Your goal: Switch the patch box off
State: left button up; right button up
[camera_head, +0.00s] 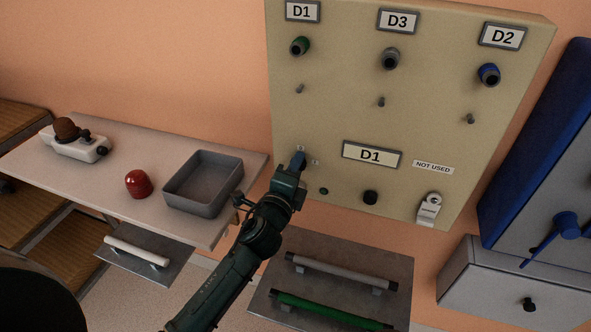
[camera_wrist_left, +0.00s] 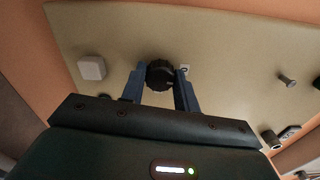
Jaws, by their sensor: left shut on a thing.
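The patch box (camera_head: 340,105) is a beige panel on the wall with D1, D3 and D2 plates, round sockets and small pegs. My left gripper (camera_head: 299,160) is at its lower left, beside the lower D1 plate (camera_head: 372,154). In the left wrist view, its two blue fingers (camera_wrist_left: 161,80) are shut on a ribbed black knob (camera_wrist_left: 160,74) on the panel face. In the head view the gripper hides this knob. Small marks (camera_head: 316,162) show on the panel beside the fingers. My right gripper is in neither view.
A table (camera_head: 225,150) at the left holds a grey tray (camera_head: 203,182), a red dome (camera_head: 138,183) and a white joystick box (camera_head: 75,142). Below the panel is a plate with a grey bar (camera_head: 340,272) and a green bar (camera_head: 325,308). A blue panel (camera_head: 545,130) stands at right.

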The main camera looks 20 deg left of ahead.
pick_arm(q)
jog(key=shift+n, duration=0.8)
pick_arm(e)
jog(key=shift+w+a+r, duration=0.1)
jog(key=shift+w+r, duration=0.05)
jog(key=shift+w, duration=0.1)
pick_arm(q)
jog(key=o, duration=1)
jog(key=s+b, duration=0.1)
jog(key=s, duration=1.2)
jog(key=shift+s+a+b, duration=0.1)
jog(key=shift+a+b, duration=0.1)
jog(key=shift+b, duration=0.15)
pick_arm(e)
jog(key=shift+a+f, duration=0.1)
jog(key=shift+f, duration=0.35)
